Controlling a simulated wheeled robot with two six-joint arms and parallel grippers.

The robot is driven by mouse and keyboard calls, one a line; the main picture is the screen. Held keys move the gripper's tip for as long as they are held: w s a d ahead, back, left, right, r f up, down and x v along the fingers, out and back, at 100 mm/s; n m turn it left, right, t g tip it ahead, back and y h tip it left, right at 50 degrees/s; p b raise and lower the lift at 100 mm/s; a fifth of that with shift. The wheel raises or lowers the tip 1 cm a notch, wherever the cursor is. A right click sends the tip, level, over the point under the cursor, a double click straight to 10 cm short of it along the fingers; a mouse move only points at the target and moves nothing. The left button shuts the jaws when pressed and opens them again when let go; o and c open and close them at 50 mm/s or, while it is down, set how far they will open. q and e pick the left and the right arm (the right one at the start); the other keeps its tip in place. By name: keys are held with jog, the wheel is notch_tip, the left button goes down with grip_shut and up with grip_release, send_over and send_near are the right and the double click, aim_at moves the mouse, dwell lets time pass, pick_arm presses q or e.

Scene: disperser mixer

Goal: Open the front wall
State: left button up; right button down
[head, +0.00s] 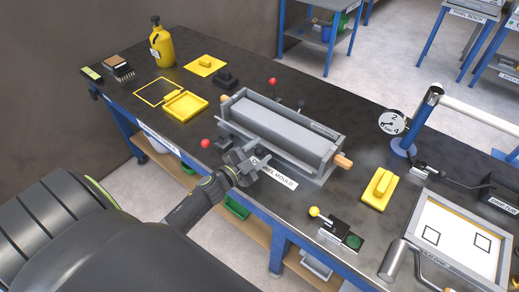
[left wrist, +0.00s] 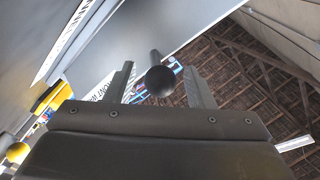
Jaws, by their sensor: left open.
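The grey mould (head: 285,125) is a long trough on the dark bench, with a label partly reading "MOULD" in front of it. Its front wall (head: 290,157) faces me and looks upright. My left gripper (head: 247,160) is at the left part of that wall, on the near side, and hides some of it. In the left wrist view its two fingers (left wrist: 158,88) stand apart, with a dark round knob (left wrist: 160,81) on a stem showing between them. I cannot tell whether they touch it. My right gripper is not in view.
Red balls (head: 206,143) (head: 272,81) stand beside the mould, and a wooden handle (head: 343,161) sticks out at its right end. A yellow block (head: 380,187), a gauge (head: 392,122) and a framed tray (head: 455,240) are to the right. A yellow bottle (head: 162,45) stands at the back left.

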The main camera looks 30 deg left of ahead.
pick_arm(q)
jog(key=shift+w, duration=0.2)
grip_shut()
jog(key=shift+w+d+r+p, duration=0.1)
jog(key=shift+w+r+p, duration=0.1)
jog(key=shift+r+p, duration=0.3)
jog(key=shift+f, duration=0.1)
jog(key=shift+w, duration=0.1)
grip_release()
jog(key=shift+f, duration=0.1)
